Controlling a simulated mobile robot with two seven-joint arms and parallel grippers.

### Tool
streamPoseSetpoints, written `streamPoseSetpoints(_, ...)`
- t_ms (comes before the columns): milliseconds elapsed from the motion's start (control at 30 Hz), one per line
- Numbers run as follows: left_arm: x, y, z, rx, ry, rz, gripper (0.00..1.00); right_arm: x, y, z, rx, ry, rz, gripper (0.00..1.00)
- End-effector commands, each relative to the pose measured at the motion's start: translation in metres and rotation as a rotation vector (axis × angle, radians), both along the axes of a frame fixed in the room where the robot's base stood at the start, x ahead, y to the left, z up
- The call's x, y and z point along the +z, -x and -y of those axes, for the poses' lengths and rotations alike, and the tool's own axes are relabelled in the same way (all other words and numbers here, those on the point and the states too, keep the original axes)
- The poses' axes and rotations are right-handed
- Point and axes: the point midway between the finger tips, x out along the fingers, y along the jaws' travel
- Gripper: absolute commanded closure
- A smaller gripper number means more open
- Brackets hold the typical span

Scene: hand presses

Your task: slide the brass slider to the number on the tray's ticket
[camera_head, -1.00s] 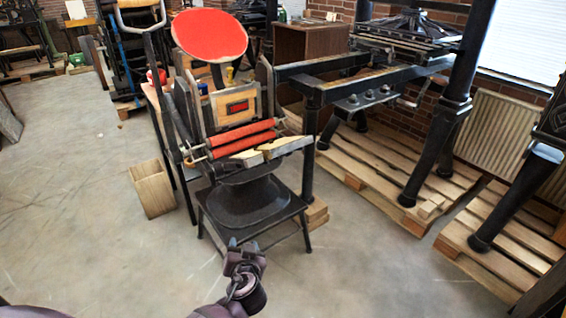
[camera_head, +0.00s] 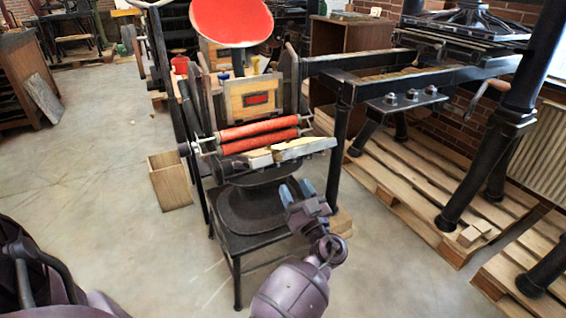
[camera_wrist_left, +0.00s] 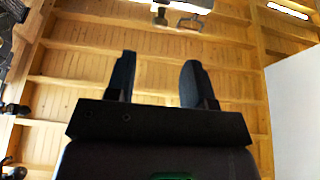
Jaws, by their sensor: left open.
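The press has a red ink disc (camera_head: 231,20), red rollers (camera_head: 257,134) and a black stand (camera_head: 250,237). A wooden bin (camera_head: 170,181) stands left of it. A large black press stands on a pallet (camera_head: 420,195) at right. The floor at left is clear.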

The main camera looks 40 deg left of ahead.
Motion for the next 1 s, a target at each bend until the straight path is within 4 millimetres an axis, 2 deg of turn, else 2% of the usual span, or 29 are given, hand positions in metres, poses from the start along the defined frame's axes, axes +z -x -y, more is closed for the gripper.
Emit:
streamPoseSetpoints(33,0.007,-0.003,-0.007,0.001,0.000,0.005,0.52,0.001,0.000,0.000,-0.002,-0.001,0.001,0.57)
streamPoseSetpoints(300,0.025,-0.020,-0.047,0.001,0.000,0.004,0.52,-0.004,0.005,0.002,-0.013,-0.008,-0.019,0.57)
streamPoseSetpoints(500,0.032,-0.028,-0.066,0.000,0.000,0.001,0.52,-0.003,0.007,0.003,-0.019,-0.012,-0.022,0.57)
streamPoseSetpoints(933,0.033,-0.030,-0.074,-0.001,0.000,-0.002,0.52,-0.007,0.012,0.004,-0.025,-0.014,-0.037,0.57)
streamPoseSetpoints(967,0.033,-0.030,-0.074,-0.001,0.000,-0.002,0.53,-0.007,0.012,0.004,-0.025,-0.014,-0.037,0.57)
streamPoseSetpoints(1000,0.033,-0.030,-0.074,-0.001,0.000,-0.002,0.59,-0.007,0.012,0.004,-0.025,-0.014,-0.036,0.57)
